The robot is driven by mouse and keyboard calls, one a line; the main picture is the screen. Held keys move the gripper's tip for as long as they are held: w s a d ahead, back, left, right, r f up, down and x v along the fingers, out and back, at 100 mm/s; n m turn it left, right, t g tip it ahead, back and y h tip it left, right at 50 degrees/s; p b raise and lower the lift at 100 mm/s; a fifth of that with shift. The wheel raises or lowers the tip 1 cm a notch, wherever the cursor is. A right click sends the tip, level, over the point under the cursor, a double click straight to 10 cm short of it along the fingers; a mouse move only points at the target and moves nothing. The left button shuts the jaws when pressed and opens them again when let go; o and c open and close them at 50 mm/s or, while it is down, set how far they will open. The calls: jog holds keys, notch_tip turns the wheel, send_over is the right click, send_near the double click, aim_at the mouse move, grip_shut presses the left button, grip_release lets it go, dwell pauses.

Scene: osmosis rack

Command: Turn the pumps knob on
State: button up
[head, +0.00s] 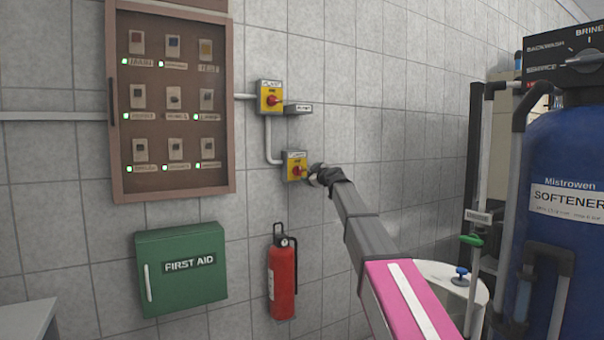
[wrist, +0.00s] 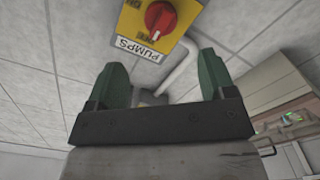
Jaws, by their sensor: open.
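The pumps switch is a yellow plate (wrist: 133,22) with a red round knob (wrist: 160,20) and a white PUMPS label (wrist: 140,49), at the top of the wrist view. In the head view it is the lower of two yellow wall boxes (head: 291,160), with its red knob (head: 298,171) facing out. My gripper (wrist: 164,72) has its two green fingers spread, with nothing between them. In the wrist view the knob lies beyond the fingertips. In the head view my gripper (head: 316,176) is just right of the knob; contact cannot be told.
A similar yellow box with a red knob (head: 272,98) is above, joined by a pipe (head: 268,140). Left are a brown switch cabinet (head: 122,100) and green first aid box (head: 182,290). A fire extinguisher (head: 283,280) hangs below. A blue softener tank (head: 565,150) stands right.

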aim_at(300, 171)
jog(key=x, duration=0.9)
jog(key=shift+w+a, duration=0.25)
jog(key=c, duration=0.9)
